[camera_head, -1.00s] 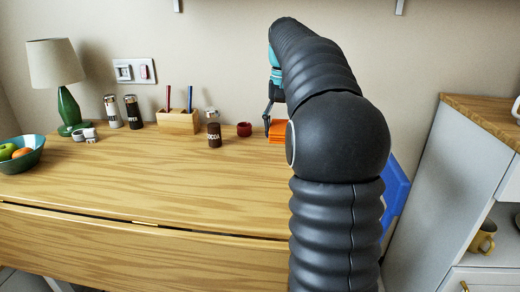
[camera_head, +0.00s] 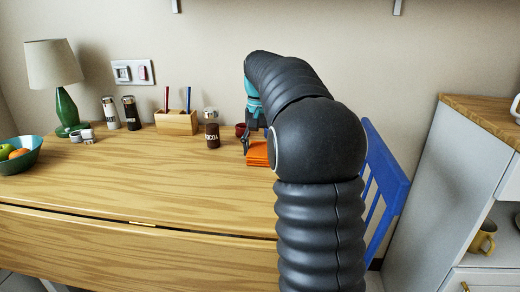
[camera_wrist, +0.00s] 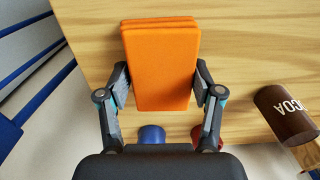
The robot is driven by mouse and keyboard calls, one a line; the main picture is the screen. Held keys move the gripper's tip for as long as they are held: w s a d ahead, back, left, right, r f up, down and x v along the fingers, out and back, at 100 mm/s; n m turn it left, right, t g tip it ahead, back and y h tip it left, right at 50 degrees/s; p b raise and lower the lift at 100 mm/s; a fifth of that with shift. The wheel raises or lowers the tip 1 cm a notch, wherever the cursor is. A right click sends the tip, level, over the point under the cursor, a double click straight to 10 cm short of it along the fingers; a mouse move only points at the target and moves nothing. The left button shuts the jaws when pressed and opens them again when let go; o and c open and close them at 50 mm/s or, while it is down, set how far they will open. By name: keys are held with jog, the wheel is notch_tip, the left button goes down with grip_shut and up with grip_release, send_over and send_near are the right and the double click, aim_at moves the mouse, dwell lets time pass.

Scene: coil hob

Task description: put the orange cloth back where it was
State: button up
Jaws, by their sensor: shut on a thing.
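The orange cloth (camera_head: 257,154) is a folded, layered block near the right end of the wooden table (camera_head: 120,190). In the wrist view the cloth (camera_wrist: 162,65) stands between the two fingers of my gripper (camera_wrist: 162,85), which press its sides. In the head view my gripper (camera_head: 246,141) is partly hidden behind my arm, which also covers the cloth's right part. I cannot tell whether the cloth touches the tabletop.
A cocoa jar (camera_head: 212,130) and a small red cup (camera_head: 240,129) stand close by on the left and behind. A wooden pencil holder (camera_head: 177,122) is further left. A blue chair (camera_head: 385,170) is at the right. The table's front left is clear.

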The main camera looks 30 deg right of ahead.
aim_at(260, 148)
jog(key=shift+f, duration=0.15)
jog(key=o, duration=1.3)
notch_tip(260, 148, up, 12)
jog(key=shift+r+p, duration=0.15)
jog(key=shift+p, duration=0.95)
